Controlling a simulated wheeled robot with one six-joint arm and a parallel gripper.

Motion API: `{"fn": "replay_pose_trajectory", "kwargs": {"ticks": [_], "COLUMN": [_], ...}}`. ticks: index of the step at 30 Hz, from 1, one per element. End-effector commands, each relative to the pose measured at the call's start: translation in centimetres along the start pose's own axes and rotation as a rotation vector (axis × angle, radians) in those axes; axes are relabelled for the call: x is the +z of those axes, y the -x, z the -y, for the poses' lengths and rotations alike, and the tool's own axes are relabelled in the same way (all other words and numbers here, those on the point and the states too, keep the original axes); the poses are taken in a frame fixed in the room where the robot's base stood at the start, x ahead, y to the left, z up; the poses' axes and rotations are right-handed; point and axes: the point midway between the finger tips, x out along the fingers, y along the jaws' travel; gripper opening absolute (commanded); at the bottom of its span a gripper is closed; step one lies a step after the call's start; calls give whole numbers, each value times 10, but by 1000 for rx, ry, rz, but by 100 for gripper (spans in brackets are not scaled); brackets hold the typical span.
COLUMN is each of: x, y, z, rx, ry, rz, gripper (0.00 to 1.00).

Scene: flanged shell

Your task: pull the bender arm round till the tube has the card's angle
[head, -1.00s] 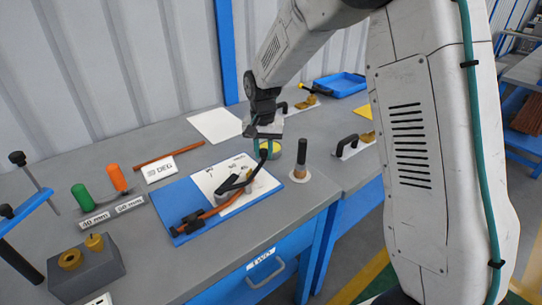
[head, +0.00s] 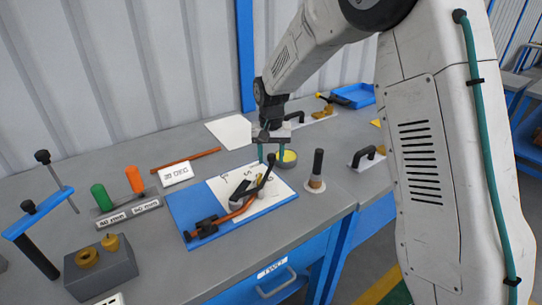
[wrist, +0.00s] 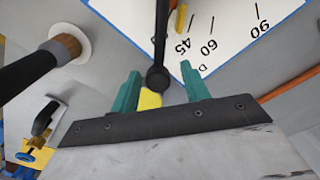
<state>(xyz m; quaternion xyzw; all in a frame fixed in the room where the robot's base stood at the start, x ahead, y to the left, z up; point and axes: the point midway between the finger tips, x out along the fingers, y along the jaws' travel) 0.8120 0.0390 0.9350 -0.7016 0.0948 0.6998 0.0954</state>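The tube bender sits on a blue board (head: 183,206) with a white angle sheet. Its black bender arm (head: 266,172) slants up and right to a ball end. The copper tube (head: 226,218) lies in the bender and curves upward near the arm. In the wrist view, the bender arm (wrist: 162,35) runs down to a black ball between my fingertips, left of the 45 mark. My gripper (head: 271,156) is open, with its green fingers (wrist: 160,85) either side of the ball and gaps showing. The white card (head: 176,173) reads DEG; its number is not legible.
A black-handled tool (head: 316,172) stands upright on a white disc right of the board. A yellow-topped tin (head: 288,157) is just behind my gripper. A loose copper tube (head: 190,159), green and orange handles (head: 102,198), and a grey block (head: 100,268) are to the left.

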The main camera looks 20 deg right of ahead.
Motion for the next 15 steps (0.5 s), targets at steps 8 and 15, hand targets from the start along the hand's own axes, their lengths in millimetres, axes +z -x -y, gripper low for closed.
{"fn": "replay_pose_trajectory", "kwargs": {"ticks": [8,15], "x": [0,0], "y": [1,34], "z": [-1,0], "rx": [1,-1], "ry": [-1,-1], "rz": [1,-2], "gripper": [45,45]}}
